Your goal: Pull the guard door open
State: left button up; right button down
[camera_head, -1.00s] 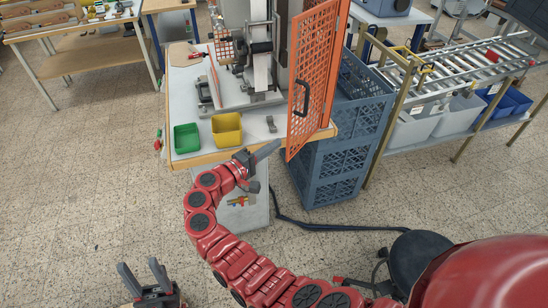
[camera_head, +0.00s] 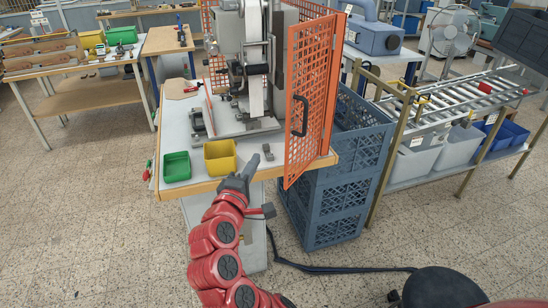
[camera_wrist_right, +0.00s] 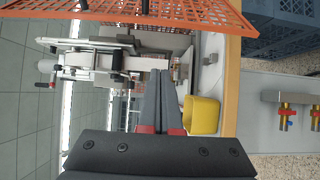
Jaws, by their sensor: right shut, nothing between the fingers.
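The orange mesh guard door (camera_head: 308,95) stands swung out at the right side of the stamping machine (camera_head: 258,70), with a dark handle (camera_head: 299,115) on its face. In the right wrist view the door's mesh (camera_wrist_right: 150,12) runs across the top, with part of its handle (camera_wrist_right: 82,3) at the upper edge. My right gripper (camera_head: 251,163) is at the table's front edge, left of and below the handle and apart from it. Its fingers (camera_wrist_right: 162,100) are together and hold nothing. My left gripper is not in the head view now.
A green bin (camera_head: 177,167) and a yellow bin (camera_head: 220,158) sit on the table's front edge, close to my right gripper. Stacked blue-grey crates (camera_head: 350,150) stand right of the table, partly behind the door. A roller conveyor (camera_head: 455,95) is further right.

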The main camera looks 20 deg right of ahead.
jog(key=w+d+p, duration=0.5)
jog(key=d, duration=0.3)
dwell(0.4)
jog(key=shift+a, duration=0.1)
